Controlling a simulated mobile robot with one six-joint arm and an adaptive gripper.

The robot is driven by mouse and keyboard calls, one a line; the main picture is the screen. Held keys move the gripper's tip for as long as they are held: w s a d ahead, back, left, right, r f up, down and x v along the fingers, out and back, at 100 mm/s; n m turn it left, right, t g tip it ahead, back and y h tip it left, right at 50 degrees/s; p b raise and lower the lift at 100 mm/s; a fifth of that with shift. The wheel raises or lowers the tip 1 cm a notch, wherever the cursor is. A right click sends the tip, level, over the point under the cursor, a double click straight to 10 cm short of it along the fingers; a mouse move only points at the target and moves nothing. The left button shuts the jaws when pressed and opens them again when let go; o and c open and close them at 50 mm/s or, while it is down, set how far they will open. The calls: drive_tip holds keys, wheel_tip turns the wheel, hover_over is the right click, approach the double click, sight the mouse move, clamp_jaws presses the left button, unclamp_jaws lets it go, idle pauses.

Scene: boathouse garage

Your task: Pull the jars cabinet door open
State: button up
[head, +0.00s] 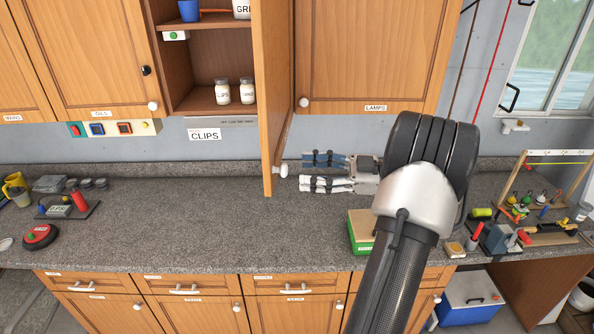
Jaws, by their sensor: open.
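The wooden cabinet door (278,90) in the middle of the upper row stands swung well out from its cabinet, seen nearly edge-on. Its white knob (281,171) sits low on the door's right-hand face. Behind it the open cabinet shows two white-labelled jars (235,92) on the lower shelf (200,101). I cannot see a label naming this door. My gripper (303,171) is open and empty just right of the knob, with its fingers pointing left towards it. A small gap shows between fingertips and knob.
A closed door labelled LAMPS (370,60) is to the right and a closed OILS door (100,55) to the left. The grey countertop (200,225) is mostly clear in the middle. A green-sided box (361,230) stands beside my arm. Tools crowd the counter's right end.

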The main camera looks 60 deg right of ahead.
drive_tip(key=v, duration=0.7)
drive_tip(key=shift+s+d, duration=0.15)
drive_tip(key=shift+s, duration=0.15)
